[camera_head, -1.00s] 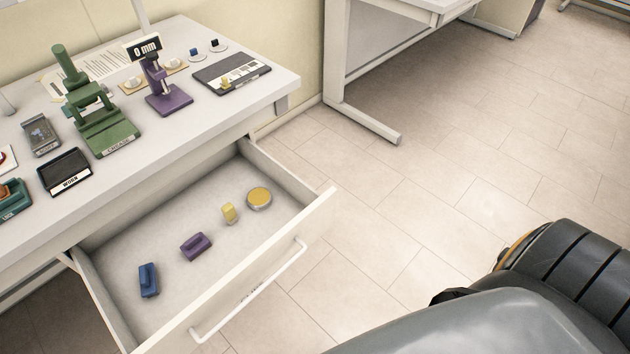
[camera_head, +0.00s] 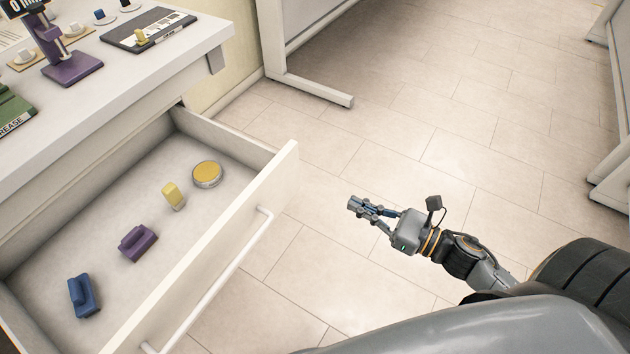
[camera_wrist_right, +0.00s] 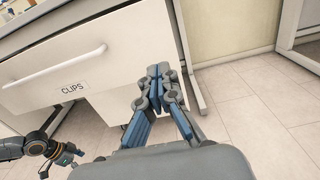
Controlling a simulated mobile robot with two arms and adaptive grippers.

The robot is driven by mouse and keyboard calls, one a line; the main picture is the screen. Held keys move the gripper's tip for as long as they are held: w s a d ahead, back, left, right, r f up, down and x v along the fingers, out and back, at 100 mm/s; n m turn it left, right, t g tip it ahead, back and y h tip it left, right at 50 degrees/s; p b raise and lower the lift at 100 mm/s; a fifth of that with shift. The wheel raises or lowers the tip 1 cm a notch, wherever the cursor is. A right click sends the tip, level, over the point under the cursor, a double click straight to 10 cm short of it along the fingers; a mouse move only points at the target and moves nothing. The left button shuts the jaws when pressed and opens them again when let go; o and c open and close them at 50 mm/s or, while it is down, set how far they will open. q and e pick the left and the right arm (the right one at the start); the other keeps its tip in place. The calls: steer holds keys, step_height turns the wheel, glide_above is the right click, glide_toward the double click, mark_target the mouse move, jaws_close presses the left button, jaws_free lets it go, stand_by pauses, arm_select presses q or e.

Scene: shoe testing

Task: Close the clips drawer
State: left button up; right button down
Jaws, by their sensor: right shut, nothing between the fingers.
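The clips drawer (camera_head: 225,255) is pulled out from under the white worktop and stands open. Its white bar handle (camera_head: 212,285) runs along the front, and the right wrist view shows the front with a "CLIPS" label (camera_wrist_right: 72,88). Inside lie a blue clip (camera_head: 84,295), a purple clip (camera_head: 138,242), a yellow clip (camera_head: 173,196) and a round yellow-topped tin (camera_head: 207,174). My right gripper (camera_head: 358,206) is shut and empty, to the right of the drawer front and apart from it. Part of my left arm's end (camera_wrist_right: 60,152) shows in the right wrist view; its fingers are unclear.
The worktop (camera_head: 180,75) above the drawer holds a purple stand (camera_head: 72,68) and a dark flat board (camera_head: 148,28). Another table's white leg frame (camera_head: 310,92) stands beyond. The tiled floor around my right gripper is clear.

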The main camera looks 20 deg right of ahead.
mark_target(293, 173)
steer(key=p+x, duration=0.1)
steer(key=x, duration=1.2)
steer(key=shift+w+a+r, duration=0.1)
steer(key=shift+w, duration=0.1)
steer(key=shift+w+a, duration=0.15)
steer(key=shift+w, duration=0.05)
arm_select(q)
steer(key=shift+s+a+f, duration=0.25)
steer(key=shift+s+f, duration=0.8)
steer(key=shift+s, duration=0.15)
steer(key=shift+w, duration=0.1)
arm_select(e)
steer(key=shift+w, duration=0.1)
